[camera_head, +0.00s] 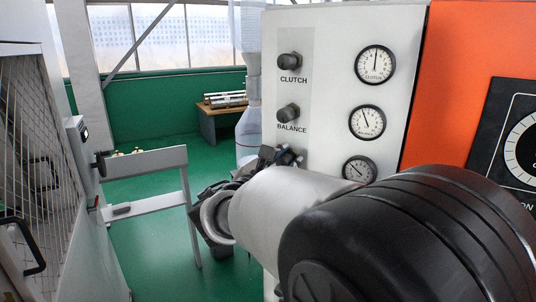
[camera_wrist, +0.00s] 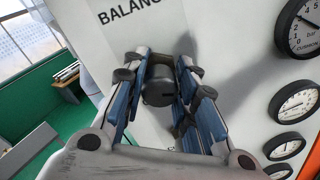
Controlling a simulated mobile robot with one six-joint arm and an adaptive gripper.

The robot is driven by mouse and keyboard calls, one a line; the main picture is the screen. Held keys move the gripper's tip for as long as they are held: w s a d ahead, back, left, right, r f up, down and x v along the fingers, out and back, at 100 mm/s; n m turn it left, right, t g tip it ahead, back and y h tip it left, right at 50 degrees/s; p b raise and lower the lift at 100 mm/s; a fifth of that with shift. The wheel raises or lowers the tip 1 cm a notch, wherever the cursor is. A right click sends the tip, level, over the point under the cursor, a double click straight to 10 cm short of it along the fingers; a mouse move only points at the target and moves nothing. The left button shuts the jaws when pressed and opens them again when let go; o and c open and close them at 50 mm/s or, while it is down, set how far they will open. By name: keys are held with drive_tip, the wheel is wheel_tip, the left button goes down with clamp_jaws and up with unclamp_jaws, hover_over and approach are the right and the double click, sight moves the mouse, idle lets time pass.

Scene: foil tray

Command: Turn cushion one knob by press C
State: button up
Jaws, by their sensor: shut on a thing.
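My gripper (camera_head: 278,156) reaches the white panel (camera_head: 340,32) just below the BALANCE label. In the wrist view my gripper (camera_wrist: 160,72) has its blue-padded fingers on both sides of a dark round knob (camera_wrist: 158,88), shut on it. This is the third knob down, under the clutch knob (camera_head: 289,66) and the balance knob (camera_head: 288,113). Its own label is mostly hidden by the fingers, so I cannot read whether it is cushion one. The arm hides the panel below it in the head view.
Three round gauges (camera_head: 375,65) run down the panel to the right of the knobs. An orange cabinet (camera_head: 455,60) with a large black dial (camera_head: 522,148) stands further right. A mesh gate (camera_head: 40,150) and a grey rail (camera_head: 145,162) are at left. Green floor lies between.

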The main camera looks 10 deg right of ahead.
drive_tip(key=shift+n+p, duration=0.5)
drive_tip(key=shift+n, duration=0.4)
drive_tip(key=o, duration=1)
drive_tip(key=shift+o, duration=0.2)
drive_tip(key=v, duration=1.2)
idle(1.2)
